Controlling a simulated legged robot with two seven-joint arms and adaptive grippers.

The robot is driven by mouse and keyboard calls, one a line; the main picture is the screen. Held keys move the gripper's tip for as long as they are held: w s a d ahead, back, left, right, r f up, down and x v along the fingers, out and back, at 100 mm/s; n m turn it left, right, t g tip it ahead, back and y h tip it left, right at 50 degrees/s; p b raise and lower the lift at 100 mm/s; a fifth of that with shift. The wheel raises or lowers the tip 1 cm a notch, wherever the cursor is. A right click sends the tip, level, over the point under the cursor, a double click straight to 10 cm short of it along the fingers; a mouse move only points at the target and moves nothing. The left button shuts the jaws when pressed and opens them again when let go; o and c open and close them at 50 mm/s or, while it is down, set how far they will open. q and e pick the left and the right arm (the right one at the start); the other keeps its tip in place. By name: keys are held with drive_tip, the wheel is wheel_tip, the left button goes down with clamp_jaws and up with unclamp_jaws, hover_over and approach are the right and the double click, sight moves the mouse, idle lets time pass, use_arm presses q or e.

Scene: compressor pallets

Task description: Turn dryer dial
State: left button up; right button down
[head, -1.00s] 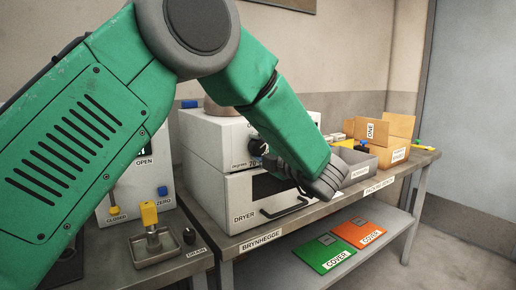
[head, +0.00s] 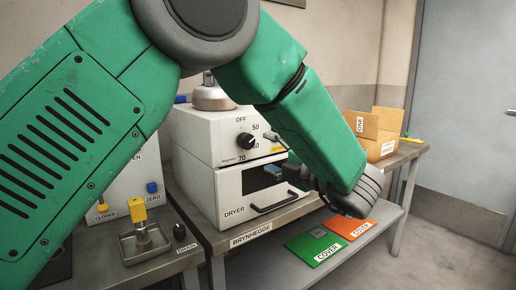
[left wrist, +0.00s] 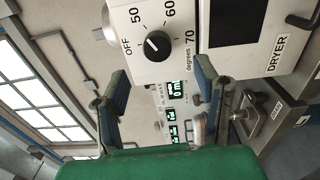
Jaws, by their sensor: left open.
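The dryer (head: 228,192) is a white box with a dark window and a black handle. Its upper panel carries a round black dial (head: 246,142) with marks OFF, 50, 60, 70 and the word degrees. In the left wrist view the dial (left wrist: 157,45) appears turned sideways; a small pale mark shows on it, its exact setting is hard to tell. My left gripper (head: 274,154) is open and empty, just right of the dial and apart from it. In the left wrist view its two fingers (left wrist: 160,80) stand to either side below the dial. My right gripper is not in view.
A metal vessel (head: 212,95) sits on top of the dryer. Left stand a yellow-handled valve over a drain tray (head: 128,250) and a panel with buttons. Cardboard boxes (head: 383,130) stand at the right. Green (head: 316,246) and orange (head: 349,229) covers lie on the lower shelf.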

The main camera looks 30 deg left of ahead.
use_arm(q)
drive_tip(key=v, duration=0.3)
drive_tip(key=shift+d, duration=0.1)
idle(0.3)
wheel_tip(320, 180, down, 19)
drive_tip(key=w+a+m+t+h, duration=0.2)
drive_tip(key=m+t+h, duration=0.45)
drive_tip(key=m, duration=0.85)
drive_tip(key=s+f+m+g+h, duration=0.1)
drive_tip(key=s+f+m+h, duration=0.15)
drive_tip(key=f, duration=0.35)
drive_tip(key=s+f+m+g+h, duration=0.1)
drive_tip(key=s+f+m+h, duration=0.1)
drive_tip(key=s+f+m, duration=0.3)
drive_tip(key=s+f+m+g+h, duration=0.4)
drive_tip(key=s+f+m+g, duration=0.15)
drive_tip(key=s+f, duration=0.7)
drive_tip(key=s+f+m+g+h, duration=0.1)
drive_tip(key=s+f+m+g, duration=0.1)
drive_tip(key=s, duration=0.6)
drive_tip(key=s+f+m+g, duration=0.2)
drive_tip(key=s+g, duration=0.1)
drive_tip(key=s, duration=0.6)
drive_tip(key=shift+a+f+m+h, duration=0.2)
drive_tip(key=shift+a+m+h, duration=0.05)
drive_tip(key=shift+m+h, duration=0.15)
